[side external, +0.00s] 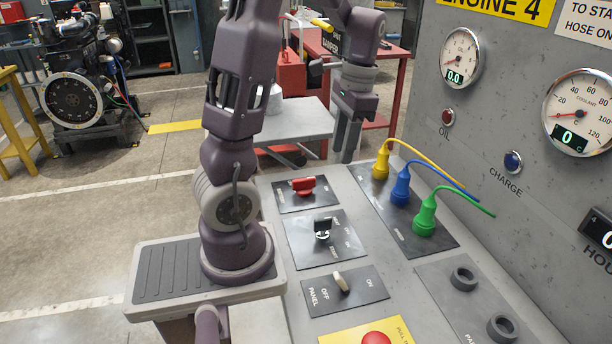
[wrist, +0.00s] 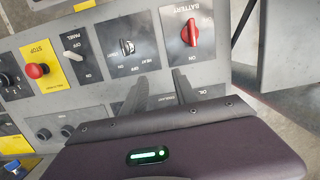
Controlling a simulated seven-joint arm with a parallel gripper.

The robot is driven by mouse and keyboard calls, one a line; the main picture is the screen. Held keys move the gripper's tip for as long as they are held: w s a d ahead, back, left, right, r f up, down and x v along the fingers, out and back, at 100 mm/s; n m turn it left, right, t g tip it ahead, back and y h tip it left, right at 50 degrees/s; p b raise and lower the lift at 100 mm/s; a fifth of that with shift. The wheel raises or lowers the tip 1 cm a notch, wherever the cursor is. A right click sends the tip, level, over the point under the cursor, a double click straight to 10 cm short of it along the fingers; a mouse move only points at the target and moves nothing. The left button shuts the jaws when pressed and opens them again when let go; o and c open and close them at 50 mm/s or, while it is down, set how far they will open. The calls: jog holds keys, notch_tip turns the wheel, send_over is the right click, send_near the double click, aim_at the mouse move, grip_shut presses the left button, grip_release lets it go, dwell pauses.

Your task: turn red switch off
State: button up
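The red switch (side external: 303,186) is a rotary handle on a dark plate at the far end of the sloped console. In the side view its handle lies roughly left to right. In the wrist view the red switch (wrist: 190,33) is under the word BATTERY, its handle running roughly up and down the picture.
A black key switch (side external: 323,229), a panel toggle (side external: 341,283) and a red stop button (side external: 376,338) line the console. Yellow (side external: 381,160), blue (side external: 401,185) and green (side external: 426,215) cabled plugs stand right of the switch. The gauge wall (side external: 470,120) rises at the right.

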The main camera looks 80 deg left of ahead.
aim_at(304, 179)
jog(key=s+a+f+g, duration=0.1)
jog(key=s+a+f, duration=0.1)
jog(key=f, duration=0.2)
jog(key=s+a+f+g, duration=0.1)
jog(key=a+f, duration=0.2)
jog(key=f, duration=0.1)
jog(key=s+a+f+g, duration=0.1)
jog(key=s+a+f, duration=0.1)
jog(key=a+f, duration=0.1)
jog(key=shift+s+a+f, duration=0.25)
jog(key=shift+s+f, duration=0.1)
jog(key=shift+f, duration=0.3)
grip_shut()
